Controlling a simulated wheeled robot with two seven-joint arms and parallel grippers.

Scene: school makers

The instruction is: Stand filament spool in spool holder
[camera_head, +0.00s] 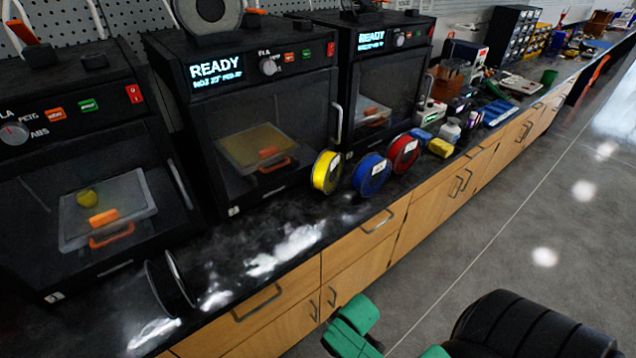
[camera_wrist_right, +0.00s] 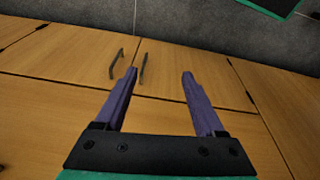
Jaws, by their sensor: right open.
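Three filament spools stand upright in a row on the dark counter: a yellow spool (camera_head: 326,172), a blue spool (camera_head: 371,174) and a red spool (camera_head: 403,153). A dark round-sided piece (camera_head: 170,284) stands near the counter's front edge at left; I cannot tell whether it is the spool holder or another spool. My right gripper (camera_wrist_right: 159,77) is open and empty in the right wrist view, with wooden cabinet fronts behind its fingers. In the head view only green and black parts of my arm show, low in front of the counter. My left gripper is not in view.
Printers stand along the counter's back, including a middle one (camera_head: 265,130) with a grey round reel (camera_head: 209,12) on top. The counter (camera_head: 290,245) is bare between the dark piece and the yellow spool. Wooden drawers (camera_head: 365,232) have protruding handles. The grey floor (camera_head: 480,240) is clear.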

